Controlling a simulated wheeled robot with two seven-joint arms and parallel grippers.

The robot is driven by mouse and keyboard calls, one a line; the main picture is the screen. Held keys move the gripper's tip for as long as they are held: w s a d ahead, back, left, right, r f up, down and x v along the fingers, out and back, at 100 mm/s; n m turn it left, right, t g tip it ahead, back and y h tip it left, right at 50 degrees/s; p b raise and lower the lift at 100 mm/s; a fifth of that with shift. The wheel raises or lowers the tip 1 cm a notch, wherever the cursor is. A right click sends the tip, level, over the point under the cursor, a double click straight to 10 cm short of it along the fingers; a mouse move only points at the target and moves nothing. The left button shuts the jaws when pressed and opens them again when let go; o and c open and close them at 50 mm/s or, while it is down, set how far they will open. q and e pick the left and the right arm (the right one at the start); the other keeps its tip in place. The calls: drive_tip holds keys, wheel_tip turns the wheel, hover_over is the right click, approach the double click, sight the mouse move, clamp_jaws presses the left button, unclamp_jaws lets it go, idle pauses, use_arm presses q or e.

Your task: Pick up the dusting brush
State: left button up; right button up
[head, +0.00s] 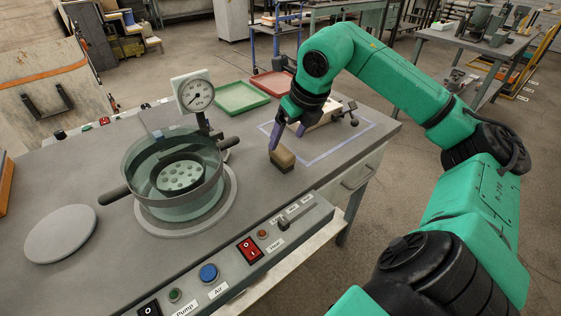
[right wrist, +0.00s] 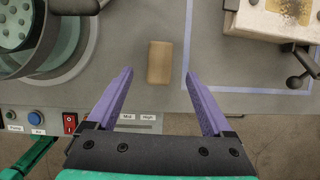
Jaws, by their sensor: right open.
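The dusting brush (head: 282,159) looks like a small brown wooden block standing on the grey bench, left of a taped outline. It also shows from above in the right wrist view (right wrist: 159,60). My right gripper (head: 287,138) is open, with two purple fingers close above and behind the brush in the head view. In the right wrist view the fingers of my right gripper (right wrist: 160,74) are spread wide, with the brush centred between and slightly beyond their tips. No contact shows. The brush's underside is hidden. My left gripper is not in view.
A clear round chamber (head: 172,205) with handles and a gauge (head: 194,91) stands left. A pale clamped box (right wrist: 268,18) sits inside the taped outline, right of the brush. Green (head: 240,97) and red trays lie behind. Switches line the front edge; bench around the brush is clear.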

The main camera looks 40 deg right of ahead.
sight(282, 151)
drive_tip(key=x, duration=0.6)
drive_tip(key=shift+f, duration=0.4)
drive_tip(key=shift+w+f, duration=0.15)
drive_tip(key=shift+f, duration=0.1)
clamp_jaws()
wheel_tip(282, 151, up, 20)
drive_tip(key=p, duration=0.7)
drive_tip(key=shift+p, duration=0.3)
